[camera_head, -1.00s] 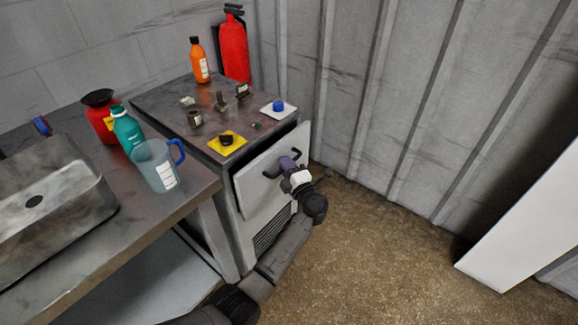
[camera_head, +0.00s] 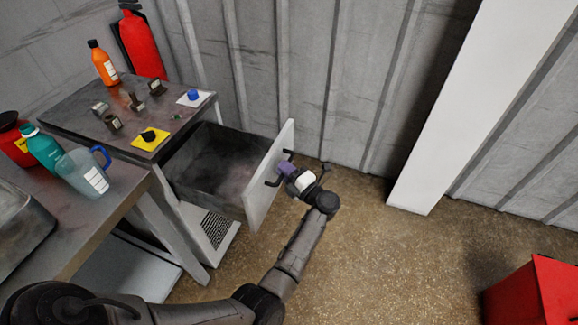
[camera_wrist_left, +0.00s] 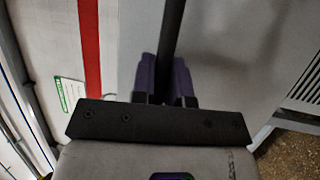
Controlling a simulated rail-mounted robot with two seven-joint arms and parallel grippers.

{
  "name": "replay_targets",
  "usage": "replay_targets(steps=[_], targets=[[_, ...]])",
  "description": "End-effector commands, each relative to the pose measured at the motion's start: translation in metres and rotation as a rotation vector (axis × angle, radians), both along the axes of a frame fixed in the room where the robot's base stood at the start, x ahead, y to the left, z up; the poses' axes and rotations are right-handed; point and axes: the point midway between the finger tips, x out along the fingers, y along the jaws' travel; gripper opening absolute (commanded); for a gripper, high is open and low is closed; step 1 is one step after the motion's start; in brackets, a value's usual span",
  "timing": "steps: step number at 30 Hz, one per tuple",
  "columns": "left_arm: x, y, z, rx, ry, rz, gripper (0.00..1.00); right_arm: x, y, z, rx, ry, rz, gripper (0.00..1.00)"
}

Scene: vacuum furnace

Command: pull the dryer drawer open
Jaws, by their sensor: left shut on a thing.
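The dryer drawer (camera_head: 262,180) stands well out from the grey cabinet. Its inside (camera_head: 215,165) shows and looks empty. My left gripper (camera_head: 287,170) is at the outer face of the drawer front, shut on the dark drawer handle (camera_head: 272,182). In the left wrist view the purple fingers (camera_wrist_left: 165,80) lie on both sides of the dark handle bar (camera_wrist_left: 172,30), with the pale drawer front (camera_wrist_left: 225,60) behind. My right gripper is not in view.
On the cabinet top stand an orange bottle (camera_head: 103,62), a yellow mat (camera_head: 151,139), a white mat (camera_head: 195,98) and small parts. A teal bottle (camera_head: 43,148) and a jug (camera_head: 83,172) stand on the left bench. A red box (camera_head: 535,292) is at lower right; the floor between is clear.

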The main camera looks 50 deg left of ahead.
Motion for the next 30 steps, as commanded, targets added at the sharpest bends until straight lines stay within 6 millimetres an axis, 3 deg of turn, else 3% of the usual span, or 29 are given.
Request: replay_targets(steps=[14, 15, 18, 30], targets=[[-0.0023, 0.0003, -0.0005, -0.001, 0.0, 0.014, 0.0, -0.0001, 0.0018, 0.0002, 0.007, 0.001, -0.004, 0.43], [-0.0023, 0.0004, -0.0004, -0.001, 0.0, 0.014, 0.16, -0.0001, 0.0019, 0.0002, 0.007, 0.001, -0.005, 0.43], [-0.0022, 0.0004, -0.0005, -0.001, 0.001, 0.013, 0.25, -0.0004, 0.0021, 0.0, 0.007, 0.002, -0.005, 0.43], [0.0001, -0.009, -0.0048, -0.002, 0.0, 0.014, 0.25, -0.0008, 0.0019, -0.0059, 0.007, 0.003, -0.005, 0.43]])
